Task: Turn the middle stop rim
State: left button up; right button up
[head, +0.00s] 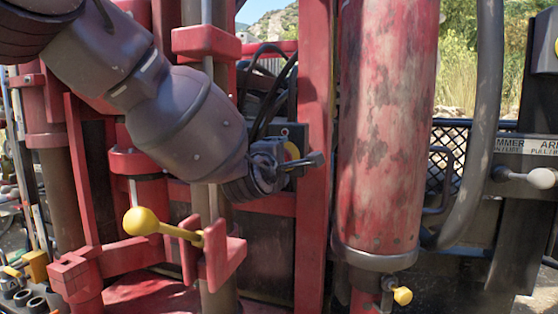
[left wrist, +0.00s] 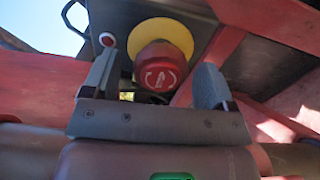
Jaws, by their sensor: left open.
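The stop shows in the left wrist view as a red button (left wrist: 160,72) with white curved arrows, in front of a yellow rim (left wrist: 166,32). It sits on a dark grey box (left wrist: 215,22). In the left wrist view my left gripper (left wrist: 157,68) is open, with one finger on each side of the red button in the picture. I cannot tell whether the fingers touch it. My right gripper is in neither view.
A red post (head: 312,75) stands just right of the stop, and a large worn red cylinder (head: 385,130) beyond it. A yellow-knobbed lever (head: 145,221) and a red bracket (head: 222,262) lie below my left arm. Black hoses (head: 268,85) hang behind the stop.

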pick_arm(q)
jog(key=shift+s, duration=0.15)
jog(key=b+v, duration=0.2)
jog(key=v, duration=0.8)
jog(key=shift+s, duration=0.25)
jog(key=shift+a, duration=0.1)
